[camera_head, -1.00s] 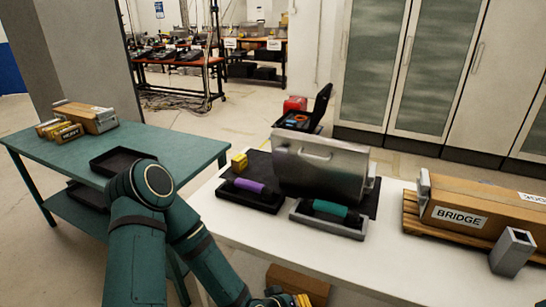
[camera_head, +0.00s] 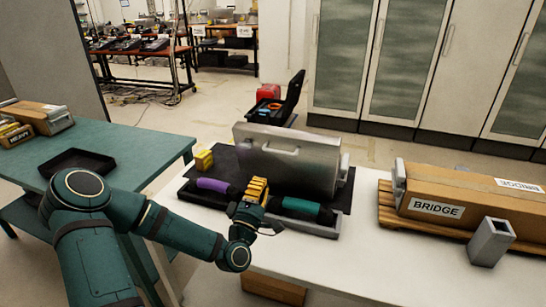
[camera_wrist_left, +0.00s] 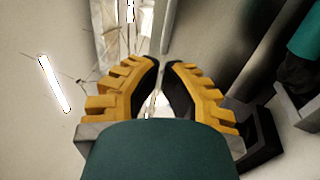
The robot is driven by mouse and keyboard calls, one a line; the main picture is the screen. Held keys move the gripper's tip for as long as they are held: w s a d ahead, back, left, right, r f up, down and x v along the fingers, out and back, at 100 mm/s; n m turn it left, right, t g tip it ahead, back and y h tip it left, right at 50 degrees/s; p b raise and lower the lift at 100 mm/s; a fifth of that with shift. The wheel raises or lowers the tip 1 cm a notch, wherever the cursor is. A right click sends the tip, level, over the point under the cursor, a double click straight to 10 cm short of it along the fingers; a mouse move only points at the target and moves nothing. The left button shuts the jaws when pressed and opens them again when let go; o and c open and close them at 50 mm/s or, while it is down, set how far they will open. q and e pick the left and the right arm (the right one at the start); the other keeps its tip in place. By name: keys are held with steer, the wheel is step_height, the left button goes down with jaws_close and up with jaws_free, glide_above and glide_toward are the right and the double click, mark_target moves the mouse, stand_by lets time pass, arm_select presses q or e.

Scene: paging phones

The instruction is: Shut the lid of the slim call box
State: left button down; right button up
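A silver metal panel with a handle (camera_head: 315,165), seemingly the lid of a call box, stands raised on a dark mat. I cannot tell its exact tilt. In front of it, a purple handset (camera_head: 212,185) lies in a black tray and a teal handset (camera_head: 300,206) in a grey tray. My left gripper (camera_head: 257,187) has yellow fingers and hovers between the two handsets, in front of the panel. In the left wrist view its fingertips (camera_wrist_left: 161,65) are almost together with nothing between them. The teal handset shows there at the right edge. My right gripper is out of view.
A yellow block (camera_head: 204,160) sits left of the panel. A cardboard box marked BRIDGE (camera_head: 450,208) lies on a pallet at the right, with a grey square tube (camera_head: 490,243) in front. A green table (camera_head: 125,165) with a black tray stands at the left. The white table's front right is clear.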

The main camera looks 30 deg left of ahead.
arm_select(q)
steer(key=x, duration=1)
steer(key=shift+w+b, duration=0.2)
steer(key=shift+b, duration=0.15)
steer(key=shift+r, duration=0.1)
